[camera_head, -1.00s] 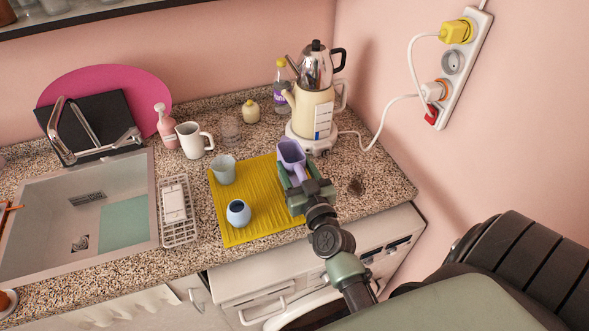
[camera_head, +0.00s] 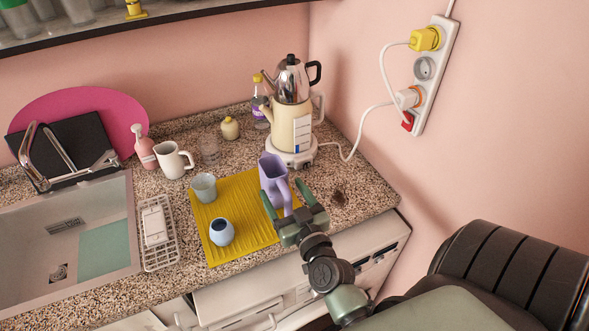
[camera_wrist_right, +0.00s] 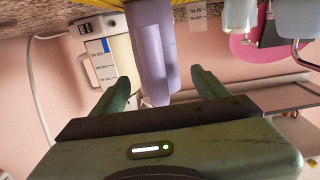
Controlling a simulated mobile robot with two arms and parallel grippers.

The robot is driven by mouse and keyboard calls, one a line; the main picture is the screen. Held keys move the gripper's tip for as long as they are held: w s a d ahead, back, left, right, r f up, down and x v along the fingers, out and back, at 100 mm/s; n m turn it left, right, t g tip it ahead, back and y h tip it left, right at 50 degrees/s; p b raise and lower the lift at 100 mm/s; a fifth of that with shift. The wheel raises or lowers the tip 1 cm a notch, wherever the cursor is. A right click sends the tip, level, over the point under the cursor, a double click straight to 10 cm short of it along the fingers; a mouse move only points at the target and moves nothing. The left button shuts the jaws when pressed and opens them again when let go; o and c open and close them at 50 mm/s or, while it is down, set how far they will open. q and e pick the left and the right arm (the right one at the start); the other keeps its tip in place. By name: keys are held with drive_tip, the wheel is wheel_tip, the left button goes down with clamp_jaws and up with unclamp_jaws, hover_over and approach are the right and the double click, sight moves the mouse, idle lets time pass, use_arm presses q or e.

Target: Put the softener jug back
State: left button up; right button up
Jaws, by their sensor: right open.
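The lavender jug (camera_head: 272,176) stands upright at the right edge of the yellow ribbed mat (camera_head: 233,250), its handle toward my right gripper. My right gripper (camera_head: 286,198) is open just in front of the jug, one finger on each side of the handle. In the right wrist view, which is upside down, the jug (camera_wrist_right: 151,48) shows between the two spread green fingers, with clear gaps on both sides of it. Whether a finger touches the handle is hard to tell. My left gripper is not in view.
A grey-blue cup (camera_head: 204,190) and a small blue pot (camera_head: 221,233) share the mat. A kettle stack (camera_head: 292,110) with a cord stands behind the jug, beside a purple-labelled bottle (camera_head: 261,105).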

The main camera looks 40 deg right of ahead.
drive_tip(key=b+v, duration=0.1)
drive_tip(key=v, duration=0.6)
drive_tip(key=shift+b, duration=0.3)
drive_tip(key=shift+s, duration=0.3)
